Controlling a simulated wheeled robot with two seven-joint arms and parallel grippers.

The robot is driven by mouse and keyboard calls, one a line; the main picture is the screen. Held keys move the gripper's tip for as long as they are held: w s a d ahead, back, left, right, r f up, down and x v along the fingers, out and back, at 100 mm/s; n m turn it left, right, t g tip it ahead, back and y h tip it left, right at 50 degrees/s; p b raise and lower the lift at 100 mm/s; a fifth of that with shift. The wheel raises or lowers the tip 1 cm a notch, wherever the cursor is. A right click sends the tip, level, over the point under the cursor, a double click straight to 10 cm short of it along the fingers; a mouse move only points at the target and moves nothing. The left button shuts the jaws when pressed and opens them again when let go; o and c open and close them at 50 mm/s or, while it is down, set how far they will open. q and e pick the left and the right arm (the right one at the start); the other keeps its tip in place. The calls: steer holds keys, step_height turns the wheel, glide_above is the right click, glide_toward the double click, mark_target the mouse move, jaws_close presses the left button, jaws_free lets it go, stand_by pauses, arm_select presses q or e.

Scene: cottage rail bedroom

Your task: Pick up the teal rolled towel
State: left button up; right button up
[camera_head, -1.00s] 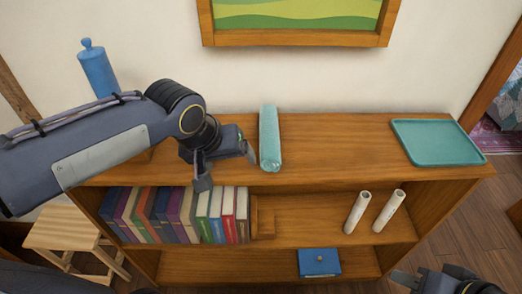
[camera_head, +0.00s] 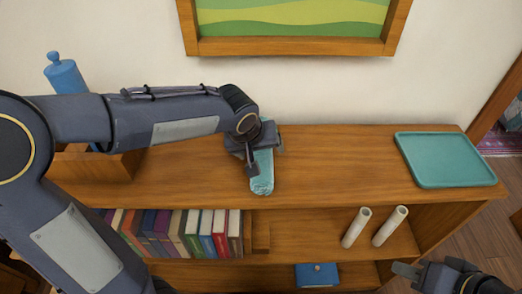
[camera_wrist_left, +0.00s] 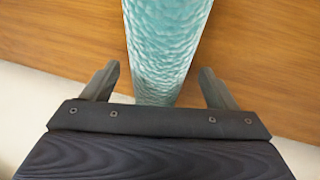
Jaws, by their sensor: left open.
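The teal rolled towel (camera_head: 261,178) lies on the wooden shelf top, its long side running from the wall toward the front edge. My left gripper (camera_head: 262,158) is over the towel and hides its far part in the head view. In the left wrist view the towel (camera_wrist_left: 164,45) passes between the two open fingers of the left gripper (camera_wrist_left: 160,85), with a gap on each side. My right gripper (camera_head: 425,272) is at the lower right, away from the towel, partly cut off by the frame; its jaw state is unclear.
A teal tray (camera_head: 447,160) lies at the right of the shelf top (camera_head: 340,165). A blue bottle (camera_head: 65,75) stands at the left, by a wooden box (camera_head: 100,168). Books (camera_head: 190,232), two white rolls (camera_head: 390,226) and a blue box (camera_head: 317,274) sit on lower shelves. The shelf top between towel and tray is clear.

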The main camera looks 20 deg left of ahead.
arm_select(q)
steer(key=c, duration=1.1)
steer(key=shift+r, duration=0.1)
